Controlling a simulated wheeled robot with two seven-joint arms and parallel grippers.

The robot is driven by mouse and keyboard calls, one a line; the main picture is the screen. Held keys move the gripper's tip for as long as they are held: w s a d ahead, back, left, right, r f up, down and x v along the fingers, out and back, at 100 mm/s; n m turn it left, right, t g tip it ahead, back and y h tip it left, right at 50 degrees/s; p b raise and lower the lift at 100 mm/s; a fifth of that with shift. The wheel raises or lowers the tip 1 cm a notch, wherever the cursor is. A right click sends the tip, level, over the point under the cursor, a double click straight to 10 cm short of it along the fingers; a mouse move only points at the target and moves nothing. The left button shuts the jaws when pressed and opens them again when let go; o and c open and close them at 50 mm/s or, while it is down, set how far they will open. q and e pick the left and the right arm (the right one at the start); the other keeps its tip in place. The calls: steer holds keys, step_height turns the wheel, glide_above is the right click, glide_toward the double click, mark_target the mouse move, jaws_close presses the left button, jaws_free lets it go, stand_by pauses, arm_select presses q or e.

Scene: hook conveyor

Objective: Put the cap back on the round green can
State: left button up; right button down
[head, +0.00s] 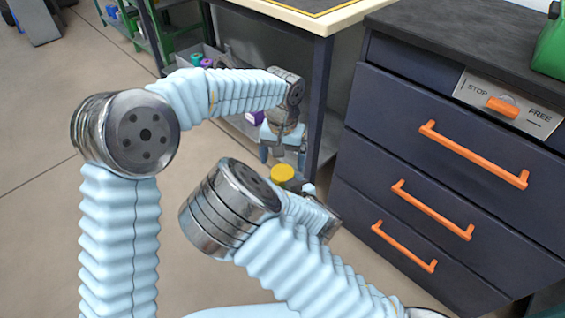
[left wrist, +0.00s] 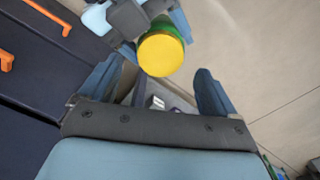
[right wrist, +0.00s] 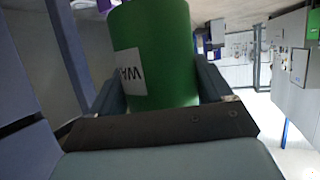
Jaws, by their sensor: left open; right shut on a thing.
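The round green can (right wrist: 158,60) stands out large in the right wrist view, with a white lettered label on its side. My right gripper (right wrist: 160,82) is shut on it, one finger on each side. The yellow cap (left wrist: 161,55) shows at the can's end in the left wrist view, with green visible behind it; I cannot tell whether it is fully seated. In the head view the cap (head: 283,173) is just below my left gripper (head: 283,158). The left gripper is open, its fingers apart, facing the cap. The right fingertips are hidden in the head view.
A dark drawer cabinet (head: 440,150) with orange handles and a STOP/FREE panel (head: 508,103) stands right. A table (head: 322,18) with a lower shelf holding small items is behind the left gripper. A green rack (head: 150,38) stands back left. Open floor (head: 40,150) lies left.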

mark_target(282, 172)
arm_select(q)
step_height(282, 172, up, 4)
steer(key=n, duration=0.3)
steer(key=shift+f, duration=0.2)
steer(key=shift+c, duration=0.4)
steer(key=shift+f, duration=4.05)
